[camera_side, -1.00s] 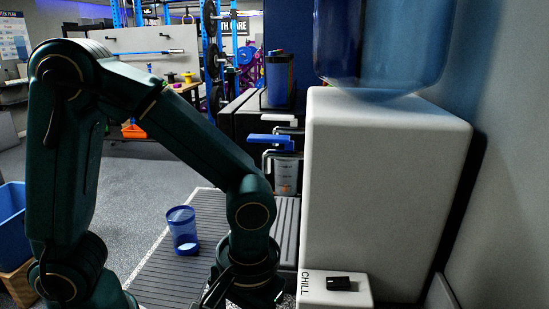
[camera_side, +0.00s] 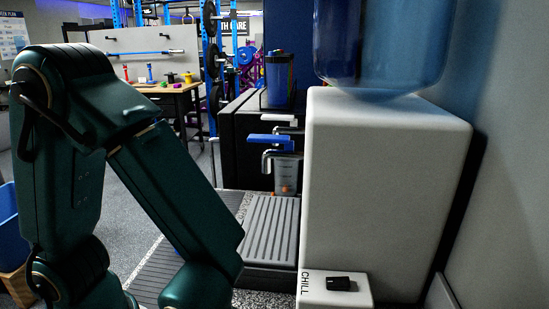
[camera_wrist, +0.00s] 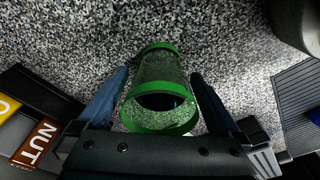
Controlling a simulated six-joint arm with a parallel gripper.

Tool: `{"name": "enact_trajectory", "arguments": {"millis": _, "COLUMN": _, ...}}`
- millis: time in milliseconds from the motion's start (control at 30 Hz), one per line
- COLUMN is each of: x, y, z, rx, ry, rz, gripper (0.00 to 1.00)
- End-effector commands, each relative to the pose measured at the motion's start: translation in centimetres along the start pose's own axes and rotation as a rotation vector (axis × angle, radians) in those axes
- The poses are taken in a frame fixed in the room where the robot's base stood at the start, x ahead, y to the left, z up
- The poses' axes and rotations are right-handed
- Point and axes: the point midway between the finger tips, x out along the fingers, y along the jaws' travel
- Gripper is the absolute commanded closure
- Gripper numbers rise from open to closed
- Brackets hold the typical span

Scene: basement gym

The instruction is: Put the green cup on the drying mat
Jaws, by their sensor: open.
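The green cup (camera_wrist: 159,76) is see-through with green rims and shows in the wrist view, between the two blue fingers of my gripper (camera_wrist: 160,92). The gripper is open, with a finger on each side of the cup; I cannot tell whether either finger touches it. The cup's wide mouth faces the camera. The ribbed grey drying mat (camera_wrist: 291,92) is at the right of the wrist view, apart from the cup. Part of the mat (camera_side: 150,277) shows at the lower left of the side view, partly behind my arm. My gripper and the green cup are out of sight there.
A blue item (camera_wrist: 316,115) is at the mat's edge in the wrist view. Boxes, one labelled NUT (camera_wrist: 36,143), stand at the left. The white water cooler (camera_side: 385,190), its taps (camera_side: 270,141) and ribbed drip tray (camera_side: 270,228) stand right of my arm.

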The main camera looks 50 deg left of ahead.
Motion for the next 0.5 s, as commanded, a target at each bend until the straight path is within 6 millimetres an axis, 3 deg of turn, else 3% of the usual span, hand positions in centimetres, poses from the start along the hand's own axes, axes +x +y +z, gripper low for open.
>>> {"name": "enact_trajectory", "arguments": {"millis": 367, "x": 0.52, "y": -0.01, "z": 0.01, "rx": 0.000, "ry": -0.001, "rz": 0.001, "gripper": 0.00}}
{"name": "enact_trajectory", "arguments": {"millis": 500, "x": 0.51, "y": -0.01, "z": 0.01, "rx": 0.000, "ry": -0.001, "rz": 0.001, "gripper": 0.54}}
